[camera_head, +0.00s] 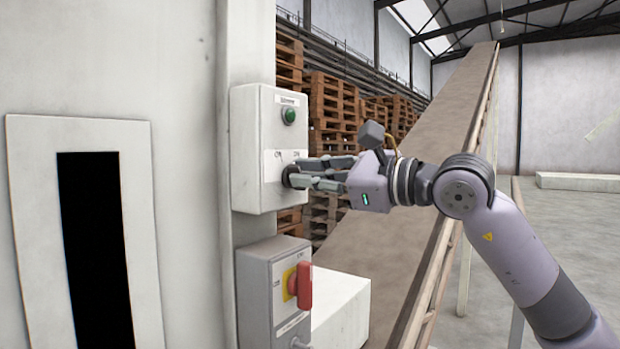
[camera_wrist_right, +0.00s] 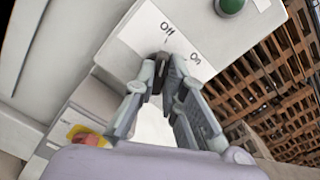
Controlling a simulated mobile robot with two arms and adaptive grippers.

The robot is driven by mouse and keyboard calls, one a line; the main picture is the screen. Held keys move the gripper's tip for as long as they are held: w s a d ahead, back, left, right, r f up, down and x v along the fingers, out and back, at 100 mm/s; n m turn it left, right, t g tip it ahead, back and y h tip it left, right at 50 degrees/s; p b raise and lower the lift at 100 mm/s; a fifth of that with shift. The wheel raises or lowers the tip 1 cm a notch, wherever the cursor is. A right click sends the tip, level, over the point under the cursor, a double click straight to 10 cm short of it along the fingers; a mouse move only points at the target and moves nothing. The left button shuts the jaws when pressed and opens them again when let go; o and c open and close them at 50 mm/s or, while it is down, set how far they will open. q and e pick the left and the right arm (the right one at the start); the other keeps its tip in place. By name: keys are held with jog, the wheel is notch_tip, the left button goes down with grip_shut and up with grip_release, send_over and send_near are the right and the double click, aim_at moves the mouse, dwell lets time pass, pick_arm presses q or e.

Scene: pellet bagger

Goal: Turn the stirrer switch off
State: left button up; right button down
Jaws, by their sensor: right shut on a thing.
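The stirrer switch is a dark rotary knob (camera_head: 291,177) on the lower face of a white control box (camera_head: 252,150), with "Off" and "On" printed above it. My right gripper (camera_head: 300,177) reaches it from the right, its fingers shut on the knob. In the right wrist view the fingertips (camera_wrist_right: 162,68) close around the knob just below the "Off" label (camera_wrist_right: 167,32); the "On" label (camera_wrist_right: 195,56) is to the right. The fingers mostly hide the knob, so its exact pointing is hard to tell. My left gripper is not in view.
A green button (camera_head: 289,116) is above the knob on the same box. Below is a grey box (camera_head: 262,285) with a red handle (camera_head: 304,286) on a yellow plate. A sloping conveyor (camera_head: 420,160) and stacked pallets (camera_head: 333,105) stand behind.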

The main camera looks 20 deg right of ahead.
dwell(0.3)
jog(key=c, duration=1.7)
grip_release()
jog(key=shift+o, duration=0.2)
jog(key=v, duration=1.2)
